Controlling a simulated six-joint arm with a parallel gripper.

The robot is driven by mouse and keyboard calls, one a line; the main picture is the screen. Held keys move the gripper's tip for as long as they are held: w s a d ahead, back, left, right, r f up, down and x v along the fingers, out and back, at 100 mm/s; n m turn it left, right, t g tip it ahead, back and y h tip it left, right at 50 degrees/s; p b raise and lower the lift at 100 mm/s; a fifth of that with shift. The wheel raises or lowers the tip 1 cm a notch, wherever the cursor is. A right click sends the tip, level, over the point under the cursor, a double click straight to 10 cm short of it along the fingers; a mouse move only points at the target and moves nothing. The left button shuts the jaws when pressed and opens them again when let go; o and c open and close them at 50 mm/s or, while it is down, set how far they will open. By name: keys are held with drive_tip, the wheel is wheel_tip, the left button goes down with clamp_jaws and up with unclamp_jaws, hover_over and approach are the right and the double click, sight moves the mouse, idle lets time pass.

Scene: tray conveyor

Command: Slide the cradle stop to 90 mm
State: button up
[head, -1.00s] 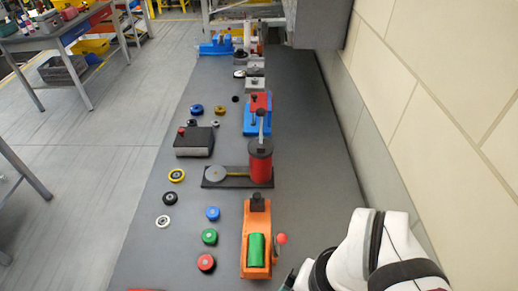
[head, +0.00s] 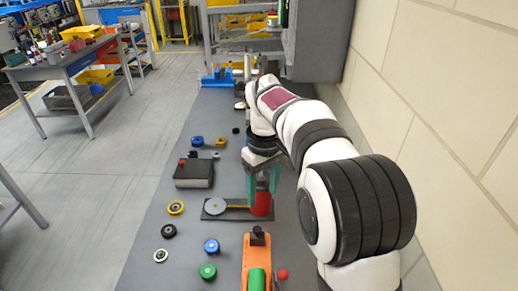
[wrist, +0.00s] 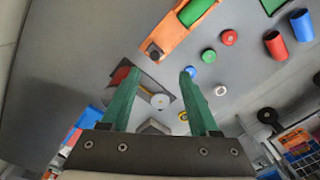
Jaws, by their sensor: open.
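The orange cradle (head: 249,263) stands at the near end of the bench, with a green cylinder (head: 257,280) lying in it. A black block (head: 258,236), perhaps the stop, sits at its far end. A red knob (head: 282,274) is at its right side. In the wrist view the cradle (wrist: 176,35) is at the top, with the black block (wrist: 153,52) at its lower end. My gripper (head: 262,183) is open, over the red cylinder (head: 263,205) beyond the cradle.
The red cylinder stands on a dark base plate (head: 237,213) with a grey disc (head: 215,206). A dark box (head: 194,175) and several coloured discs lie to the left. A tiled wall (head: 450,110) bounds the right side. My arm hides much of the bench's right side.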

sight(257, 229)
drive_tip(key=shift+n, duration=0.7)
drive_tip(key=w+f, duration=0.1)
drive_tip(key=f, duration=0.4)
drive_tip(key=w+a+f, duration=0.1)
drive_tip(key=f, duration=1.1)
drive_tip(key=shift+w+a+f, duration=0.15)
drive_tip(key=shift+w+f, duration=0.05)
drive_tip(key=shift+w, duration=0.2)
drive_tip(key=shift+c, duration=0.2)
clamp_jaws()
